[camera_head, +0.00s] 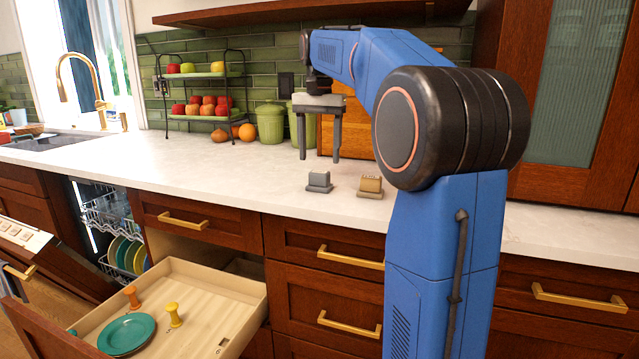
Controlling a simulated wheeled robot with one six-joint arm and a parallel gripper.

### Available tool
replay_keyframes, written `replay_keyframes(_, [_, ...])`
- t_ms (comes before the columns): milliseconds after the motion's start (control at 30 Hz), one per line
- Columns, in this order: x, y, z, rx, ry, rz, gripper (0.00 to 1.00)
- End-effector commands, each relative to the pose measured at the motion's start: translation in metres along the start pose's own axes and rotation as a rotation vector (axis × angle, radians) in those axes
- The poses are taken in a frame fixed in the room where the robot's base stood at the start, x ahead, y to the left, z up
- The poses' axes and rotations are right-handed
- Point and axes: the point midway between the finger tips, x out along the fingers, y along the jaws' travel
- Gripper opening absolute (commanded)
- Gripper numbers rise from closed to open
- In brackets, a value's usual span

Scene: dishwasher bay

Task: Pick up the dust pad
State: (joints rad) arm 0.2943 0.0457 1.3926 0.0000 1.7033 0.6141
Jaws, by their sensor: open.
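Two small blocks lie on the white countertop (240,165) near its front edge. One is a grey block (319,182) with a raised part on top. The other, to its right, is a tan block (370,186) on a greyish base. I cannot tell from this view which of them is the dust pad. My gripper (319,157) points down above the counter, its two fingers apart and nothing between them. In the picture its fingertips are just above the grey block and up and left of the tan one.
An open drawer (245,310) below the counter holds a teal plate (127,334), an orange peg (131,297) and a yellow peg (174,315). A fruit rack (200,117), green canisters (270,122) and a wooden box (345,128) stand behind. An open dishwasher (110,220) is at left.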

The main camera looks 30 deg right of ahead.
Motion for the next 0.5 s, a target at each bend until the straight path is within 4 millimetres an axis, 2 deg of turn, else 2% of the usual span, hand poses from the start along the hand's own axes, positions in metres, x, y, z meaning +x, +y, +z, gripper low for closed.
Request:
replay_keyframes(267, [0.018,0.0,0.0,0.0,-0.001,0.001,0.64])
replay_keyframes(500, [0.05,0.002,0.002,0.0,-0.002,0.001,0.64])
